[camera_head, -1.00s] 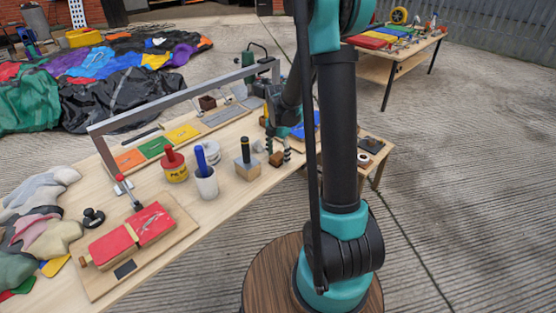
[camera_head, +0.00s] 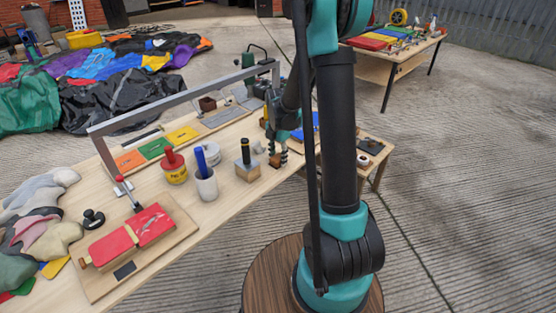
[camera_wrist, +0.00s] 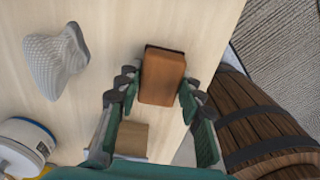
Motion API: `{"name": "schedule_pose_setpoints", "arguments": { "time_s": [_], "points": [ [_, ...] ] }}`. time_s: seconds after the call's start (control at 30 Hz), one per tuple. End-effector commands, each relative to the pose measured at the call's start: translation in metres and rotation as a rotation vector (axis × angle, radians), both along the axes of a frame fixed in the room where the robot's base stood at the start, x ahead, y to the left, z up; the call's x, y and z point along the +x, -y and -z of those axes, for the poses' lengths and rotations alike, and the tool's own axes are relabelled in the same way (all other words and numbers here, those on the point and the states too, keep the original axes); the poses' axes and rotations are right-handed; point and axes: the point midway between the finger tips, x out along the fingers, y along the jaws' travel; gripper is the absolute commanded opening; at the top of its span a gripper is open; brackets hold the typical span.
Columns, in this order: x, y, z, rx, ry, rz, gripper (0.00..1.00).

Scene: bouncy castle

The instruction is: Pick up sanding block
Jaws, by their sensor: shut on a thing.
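The sanding block is a brown, rounded rectangular block (camera_wrist: 162,75) in the middle of the wrist view, with a dark far edge. In the head view it is small and mostly hidden by the fingers near the table's right edge. My gripper (camera_wrist: 158,88) is shut on it, with one finger at each side. In the head view my gripper (camera_head: 278,158) points down at the tabletop. I cannot tell whether the block is clear of the table.
A wooden block with a black handle (camera_head: 247,167) stands just left of my gripper. A grey mesh-like piece (camera_wrist: 57,62) lies to the left in the wrist view. A white cup (camera_head: 206,184) and a red-and-yellow tin (camera_head: 174,168) stand farther left on the wooden table (camera_head: 225,215).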

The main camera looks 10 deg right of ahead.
Motion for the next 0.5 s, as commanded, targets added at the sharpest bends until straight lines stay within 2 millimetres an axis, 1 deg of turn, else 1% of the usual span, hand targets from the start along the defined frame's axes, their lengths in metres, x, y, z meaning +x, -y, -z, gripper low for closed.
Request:
{"name": "schedule_pose_setpoints", "arguments": {
  "time_s": [0.17, 0.27, 0.37, 0.47, 0.5],
  "points": [
    [0.000, 0.000, -0.005, 0.000, 0.000, 0.000, 0.02],
    [0.000, 0.000, -0.013, 0.000, 0.000, 0.000, 0.02],
    [0.000, 0.000, -0.028, 0.000, 0.000, 0.000, 0.02],
    [-0.001, 0.000, -0.050, 0.000, 0.000, 0.000, 0.02],
    [-0.001, 0.000, -0.062, 0.000, 0.000, 0.000, 0.02]
  ]
}}
